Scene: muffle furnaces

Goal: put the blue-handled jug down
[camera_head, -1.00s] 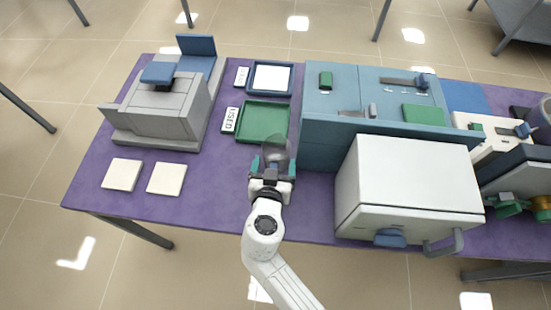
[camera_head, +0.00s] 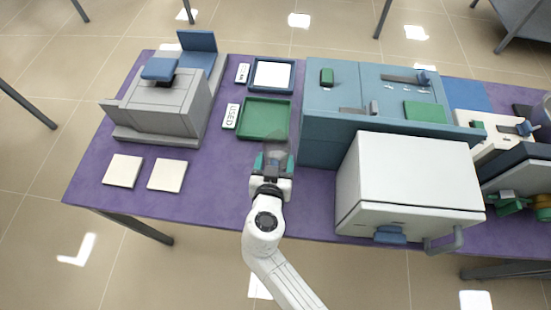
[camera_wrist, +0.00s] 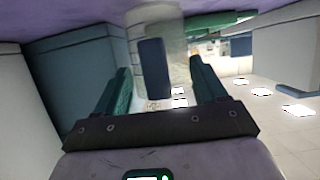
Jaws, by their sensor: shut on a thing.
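The jug (camera_head: 275,143) is clear and see-through, and shows faintly just beyond my gripper. My gripper (camera_head: 274,163), with green fingers, is shut on the jug, over the purple table near its front edge. In the wrist view the jug's blue handle (camera_wrist: 153,68) is between the fingers, with the pale clear body (camera_wrist: 170,28) behind it. The jug is in front of the green tray (camera_head: 264,119). I cannot tell whether its base touches the table.
A white furnace (camera_head: 410,180) and a teal bench unit (camera_head: 325,150) stand close on the right. A grey machine (camera_head: 165,107) and two pale tiles (camera_head: 123,171) (camera_head: 167,175) are on the left. Purple table (camera_head: 215,185) is bare between tiles and gripper. A "USED" label (camera_head: 231,117) lies beside the tray.

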